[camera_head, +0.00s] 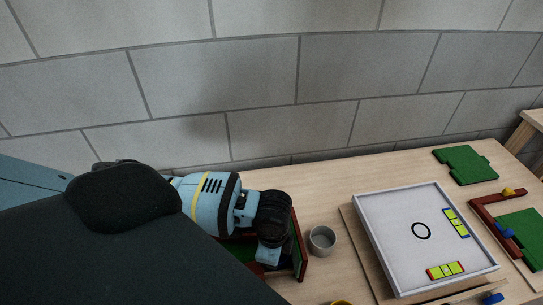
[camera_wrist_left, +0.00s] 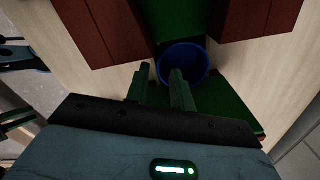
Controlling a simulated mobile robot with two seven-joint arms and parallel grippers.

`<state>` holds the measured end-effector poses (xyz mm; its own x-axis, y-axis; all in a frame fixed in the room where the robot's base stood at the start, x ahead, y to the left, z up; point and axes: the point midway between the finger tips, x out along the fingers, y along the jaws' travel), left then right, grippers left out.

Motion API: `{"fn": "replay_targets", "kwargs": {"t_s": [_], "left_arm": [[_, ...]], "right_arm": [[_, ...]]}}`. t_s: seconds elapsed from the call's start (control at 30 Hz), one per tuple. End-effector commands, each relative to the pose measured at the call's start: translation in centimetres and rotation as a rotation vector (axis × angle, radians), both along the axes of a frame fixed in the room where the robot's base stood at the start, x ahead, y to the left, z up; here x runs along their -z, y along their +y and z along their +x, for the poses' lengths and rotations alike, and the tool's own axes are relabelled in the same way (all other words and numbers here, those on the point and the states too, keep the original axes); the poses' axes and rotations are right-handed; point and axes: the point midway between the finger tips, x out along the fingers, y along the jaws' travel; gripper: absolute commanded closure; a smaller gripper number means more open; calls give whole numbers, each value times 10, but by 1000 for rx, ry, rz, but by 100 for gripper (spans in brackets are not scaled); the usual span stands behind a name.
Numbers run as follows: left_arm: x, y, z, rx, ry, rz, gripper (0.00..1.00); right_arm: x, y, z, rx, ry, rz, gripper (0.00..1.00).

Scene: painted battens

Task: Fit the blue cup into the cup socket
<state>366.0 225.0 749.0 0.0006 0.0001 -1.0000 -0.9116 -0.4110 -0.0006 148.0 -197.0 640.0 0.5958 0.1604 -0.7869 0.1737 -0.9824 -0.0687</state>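The blue cup (camera_wrist_left: 183,64) shows in the left wrist view, with its open rim toward the camera. It is on a green surface (camera_wrist_left: 182,20) between dark red blocks. My left gripper (camera_wrist_left: 160,75) is open, its two fingers apart at the near side of the cup. The right finger overlaps the rim in the picture; whether it touches cannot be told. In the head view my left gripper (camera_head: 268,257) is low in the dark red frame (camera_head: 299,250) and hides the cup. A black ring (camera_head: 421,231) marks a white tray; I cannot tell which thing is the socket.
A grey round cup-like thing (camera_head: 322,240) stands just right of the frame. The white tray (camera_head: 395,238) carries two yellow-green pieces. Green plates (camera_head: 465,165) and a red angled batten (camera_head: 484,212) lie at the right. A brick wall (camera_head: 300,80) closes the back.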

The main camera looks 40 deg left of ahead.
Motion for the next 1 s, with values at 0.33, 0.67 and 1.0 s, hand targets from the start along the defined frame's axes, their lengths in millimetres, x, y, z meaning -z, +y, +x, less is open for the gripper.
{"fn": "replay_targets", "kwargs": {"t_s": [0.33, 0.67, 1.0], "left_arm": [[-65, 0, 1, 0, -5, 0, 76], [-79, 0, 0, 0, 0, 1, 76], [-79, 0, 0, 0, 0, 1, 76]], "right_arm": [[-14, -2, 9, -3, -26, -3, 64], [-13, -2, 1, -3, -11, -5, 64], [-13, -3, 1, -4, -10, -6, 64]]}}
